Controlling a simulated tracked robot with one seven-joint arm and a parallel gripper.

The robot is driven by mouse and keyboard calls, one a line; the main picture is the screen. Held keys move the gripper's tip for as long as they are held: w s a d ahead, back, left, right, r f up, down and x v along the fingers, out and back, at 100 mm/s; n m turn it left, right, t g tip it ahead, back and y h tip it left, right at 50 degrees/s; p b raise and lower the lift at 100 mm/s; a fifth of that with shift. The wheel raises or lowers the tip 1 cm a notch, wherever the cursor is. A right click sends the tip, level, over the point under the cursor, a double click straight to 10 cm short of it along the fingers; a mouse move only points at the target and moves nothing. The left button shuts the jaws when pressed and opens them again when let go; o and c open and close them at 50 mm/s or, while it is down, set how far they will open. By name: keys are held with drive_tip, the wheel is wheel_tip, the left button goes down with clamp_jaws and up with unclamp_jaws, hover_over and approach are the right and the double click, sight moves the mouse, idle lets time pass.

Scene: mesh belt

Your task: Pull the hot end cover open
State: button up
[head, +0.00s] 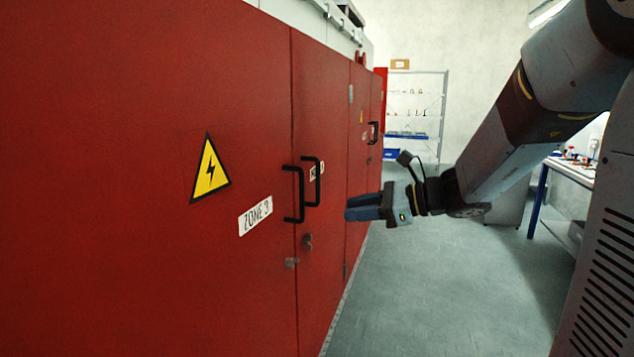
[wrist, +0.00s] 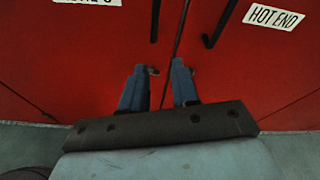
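The hot end cover is a red door (head: 325,255) right of a vertical seam, and it looks shut. In the wrist view it carries the white HOT END label (wrist: 272,17). Its black bar handle (head: 318,182) stands near the seam; in the wrist view the handle (wrist: 220,22) is above and right of the fingers. My gripper (head: 346,208) is to the right of the handle in the head view, apart from it. In the wrist view my gripper (wrist: 159,66) shows two blue fingers apart, with nothing between them.
The ZONE 3 door, with its label (head: 256,215) and warning triangle (head: 210,170), has a parallel black handle (head: 301,195) close by. A small lock (head: 308,241) sits below the handles. The grey floor (head: 420,285) is clear. A shelf (head: 415,110) and bench (head: 572,170) stand farther back.

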sight(319, 181)
drive_tip(key=w+d+r+m+t+y, duration=0.25)
drive_tip(key=w+m+t, duration=0.2)
drive_tip(key=w, duration=0.25)
drive_tip(key=shift+m+g+h, duration=0.45)
drive_tip(key=x, duration=1.2)
drive_tip(key=shift+w+a+f, duration=0.15)
drive_tip(key=shift+w+a, duration=0.05)
drive_tip(key=shift+a, duration=0.05)
clamp_jaws()
drive_tip(key=shift+d, duration=0.3)
drive_tip(key=shift+s+a, duration=0.1)
drive_tip(key=shift+a, duration=0.05)
